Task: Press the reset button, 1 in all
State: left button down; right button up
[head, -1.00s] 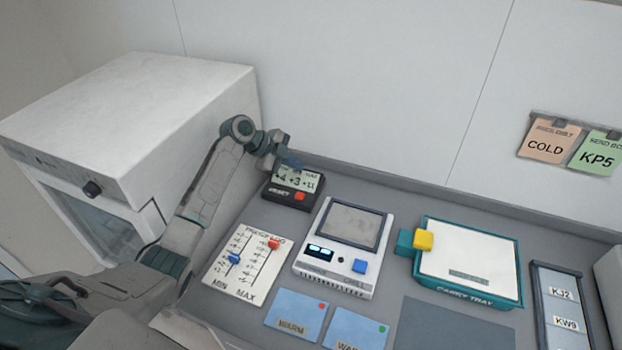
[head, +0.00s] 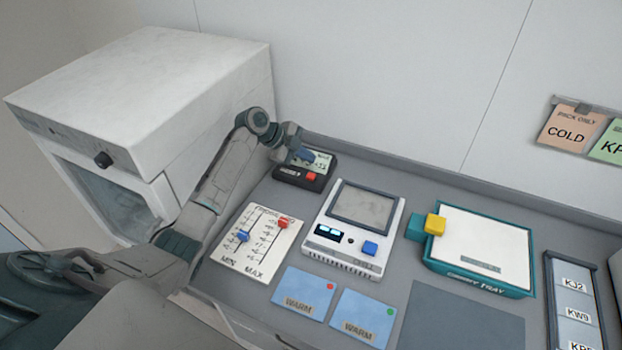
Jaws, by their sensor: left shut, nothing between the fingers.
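The reset button is a red button (head: 311,177) on the front right of a small black device (head: 288,178) with a pale display, at the back left of the counter. My left gripper (head: 305,155) is shut and empty. It is over the device and covers the left part of its display. The red button shows clear of the fingers, a little in front of them. Whether the fingertips touch the device cannot be told. My right gripper is not in view.
A white cabinet (head: 150,100) stands left of my left arm. A slider panel (head: 257,240), a white unit with a screen and blue button (head: 352,262), blue WARM cards (head: 305,293) and a carry tray (head: 480,285) lie on the counter. The wall is close behind.

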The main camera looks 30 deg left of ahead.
aim_at(307, 176)
pick_arm(q)
notch_tip(307, 176, down, 4)
jog(key=shift+r+b, duration=0.2)
jog(key=shift+b, duration=0.95)
jog(key=shift+f, duration=0.15)
dwell(0.8)
jog(key=shift+f+b, duration=0.35)
jog(key=shift+b, duration=0.2)
jog(key=shift+f+b, duration=0.55)
dwell(0.5)
jog(key=shift+r, duration=0.15)
jog(key=shift+r+p, duration=0.4)
jog(key=shift+r, duration=0.4)
